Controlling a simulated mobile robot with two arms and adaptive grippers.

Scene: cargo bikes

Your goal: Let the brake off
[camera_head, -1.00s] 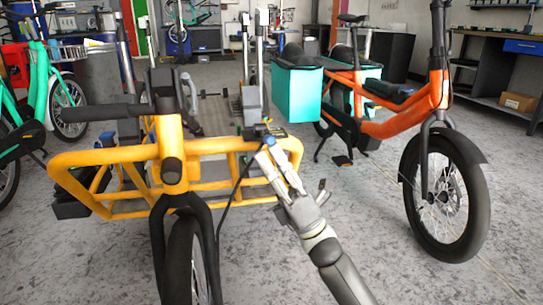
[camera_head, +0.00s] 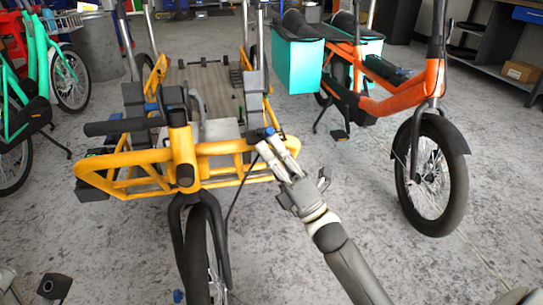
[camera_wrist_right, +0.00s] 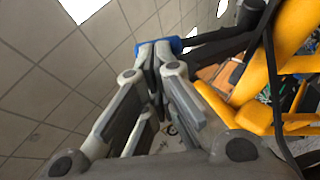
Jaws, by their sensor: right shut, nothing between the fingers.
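The yellow cargo bike (camera_head: 183,150) stands in front of me, with its black front wheel at the bottom and a dark handlebar grip (camera_head: 112,128) pointing left. A small blue-ended part (camera_head: 264,133) sits at the right of its front frame; it may be the brake lever, but I cannot tell. My right gripper (camera_head: 268,149) is shut and empty, with its fingertips right by this part. In the right wrist view the blue end (camera_wrist_right: 176,45) is at the fingertips, on a dark bar; touching or slightly apart, I cannot tell.
An orange bike (camera_head: 405,98) with teal boxes (camera_head: 297,66) stands to the right of my right arm. A green bike (camera_head: 38,75) is at the left, near a grey bin (camera_head: 97,47). A workbench is at the back right. Grey floor between the bikes is clear.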

